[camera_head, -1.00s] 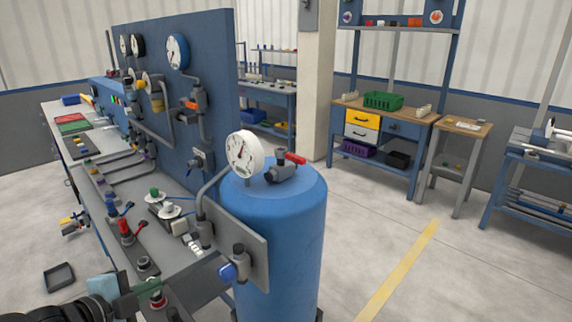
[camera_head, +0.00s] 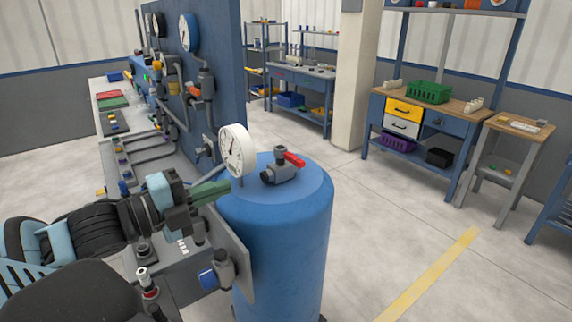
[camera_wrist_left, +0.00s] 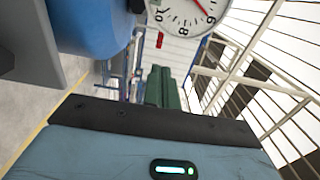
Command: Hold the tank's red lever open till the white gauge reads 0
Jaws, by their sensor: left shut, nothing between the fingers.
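The blue tank (camera_head: 277,235) stands right of the workbench in the head view. Its valve carries a red lever (camera_head: 294,159), seen beyond the gauge. The white gauge (camera_head: 238,150) stands on the tank's near left side; its reading is too small to tell there. The wrist view shows part of the gauge dial (camera_wrist_left: 190,14) with a red needle, cut off by the top edge. My left gripper (camera_head: 220,190) has its green fingers shut and empty, just left of the gauge and below its dial, apart from the lever. The fingers also show in the wrist view (camera_wrist_left: 166,88). My right gripper is out of view.
A blue panel (camera_head: 218,70) with gauges and pipes rises behind the bench. A grey plate (camera_head: 230,262) with fittings stands at the tank's left side. Open floor (camera_head: 385,230) lies to the right, with a wooden-topped bench (camera_head: 450,107) beyond.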

